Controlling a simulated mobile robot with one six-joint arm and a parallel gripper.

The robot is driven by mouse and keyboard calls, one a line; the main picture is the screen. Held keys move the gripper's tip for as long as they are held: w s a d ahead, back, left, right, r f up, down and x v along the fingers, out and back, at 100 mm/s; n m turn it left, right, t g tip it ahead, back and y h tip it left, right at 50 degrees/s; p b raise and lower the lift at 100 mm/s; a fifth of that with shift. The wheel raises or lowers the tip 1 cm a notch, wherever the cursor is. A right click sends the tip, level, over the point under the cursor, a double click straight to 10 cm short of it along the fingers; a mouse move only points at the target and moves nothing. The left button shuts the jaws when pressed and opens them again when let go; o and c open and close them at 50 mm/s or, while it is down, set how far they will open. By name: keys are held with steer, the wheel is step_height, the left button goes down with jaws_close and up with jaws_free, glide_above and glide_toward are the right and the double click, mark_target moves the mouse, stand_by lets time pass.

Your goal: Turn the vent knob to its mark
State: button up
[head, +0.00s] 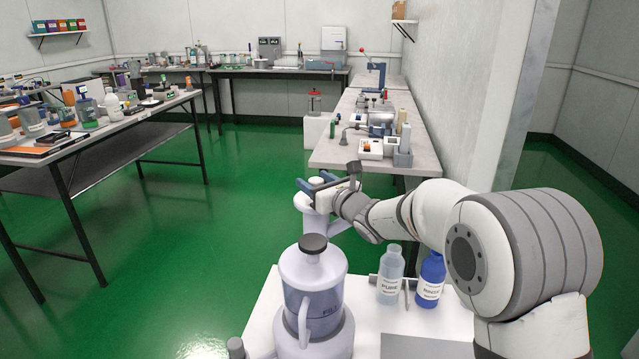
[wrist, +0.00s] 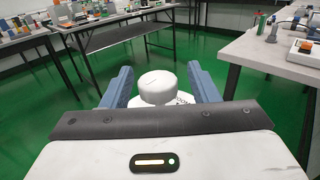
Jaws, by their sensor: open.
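A white round knob (wrist: 157,87) sits between the two blue fingers of my gripper (wrist: 160,82) in the wrist view, with a gap on each side. Faint dark print shows on the white surface just right of the knob, too small to read. In the head view my gripper (head: 312,184) is over the top of a white container (head: 313,222) behind the dark-capped jug. The fingers are open around its top and partly hide it. I cannot make out the mark for the knob.
A white jug (head: 312,290) with a dark cap stands in front on a white surface (head: 262,312). A clear bottle (head: 390,275) and a blue bottle (head: 431,280) stand right of it, below my arm. Benches with lab items stand left and behind; green floor lies between.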

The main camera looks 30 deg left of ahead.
steer(key=c, duration=0.9)
steer(key=shift+d, duration=0.3)
steer(key=shift+c, duration=0.2)
steer(key=shift+a+r, duration=0.15)
steer(key=shift+w+r+n+g+y, duration=0.1)
steer(key=shift+n+g+y, duration=0.2)
steer(key=shift+n+g, duration=0.3)
